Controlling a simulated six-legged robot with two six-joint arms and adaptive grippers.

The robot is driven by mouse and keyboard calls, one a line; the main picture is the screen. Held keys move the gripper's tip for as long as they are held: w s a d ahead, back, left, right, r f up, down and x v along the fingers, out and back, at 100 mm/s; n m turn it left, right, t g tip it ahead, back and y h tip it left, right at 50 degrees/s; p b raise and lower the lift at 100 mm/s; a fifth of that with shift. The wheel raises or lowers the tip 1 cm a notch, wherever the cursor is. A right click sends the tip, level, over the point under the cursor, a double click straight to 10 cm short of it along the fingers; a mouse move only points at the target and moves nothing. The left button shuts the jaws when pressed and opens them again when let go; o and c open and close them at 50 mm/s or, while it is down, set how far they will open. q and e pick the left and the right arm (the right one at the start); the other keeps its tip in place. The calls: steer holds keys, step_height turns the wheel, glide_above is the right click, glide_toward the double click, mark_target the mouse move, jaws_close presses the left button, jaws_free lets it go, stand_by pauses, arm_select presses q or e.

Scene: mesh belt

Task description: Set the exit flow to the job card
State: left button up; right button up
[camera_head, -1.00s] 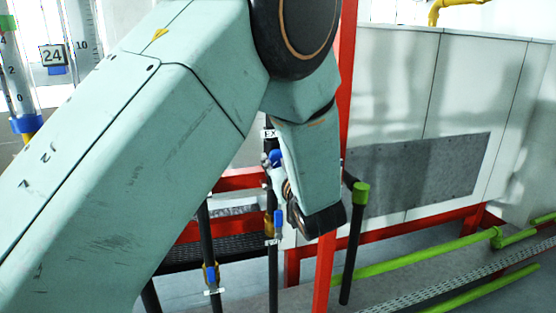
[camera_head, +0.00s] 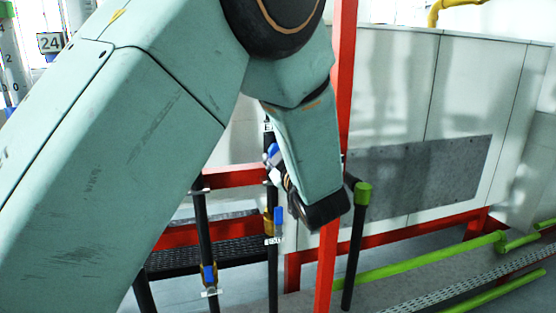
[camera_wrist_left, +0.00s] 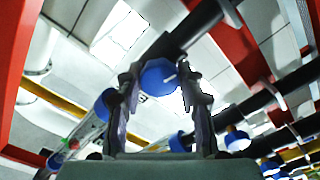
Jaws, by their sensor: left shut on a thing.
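A blue valve handle (camera_head: 272,154) sits on a dark upright pipe near the middle of the head view. My left gripper (camera_head: 281,175) is at this handle, its fingers partly hidden by my wrist. In the left wrist view my left gripper (camera_wrist_left: 160,88) has its two fingers on either side of a round blue part (camera_wrist_left: 158,77), shut on it. A black plate reading "24" (camera_head: 49,43) shows at the upper left, beside a scaled flow tube (camera_head: 9,65) that is mostly cut off. My right gripper is out of view.
Two more blue-handled valves stand close by, one below (camera_head: 279,218) and one lower left (camera_head: 209,275). A red post (camera_head: 345,85) stands just right of my gripper, with a green-capped black pipe (camera_head: 361,194) beyond. Green pipes (camera_head: 420,262) run along the floor.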

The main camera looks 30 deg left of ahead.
arm_select(q)
steer(key=shift+f+n+b, duration=0.1)
steer(key=shift+n+b, duration=0.25)
steer(key=shift+n, duration=0.15)
steer(key=o, duration=1.2)
steer(key=shift+w, duration=0.15)
steer(key=shift+c, duration=0.2)
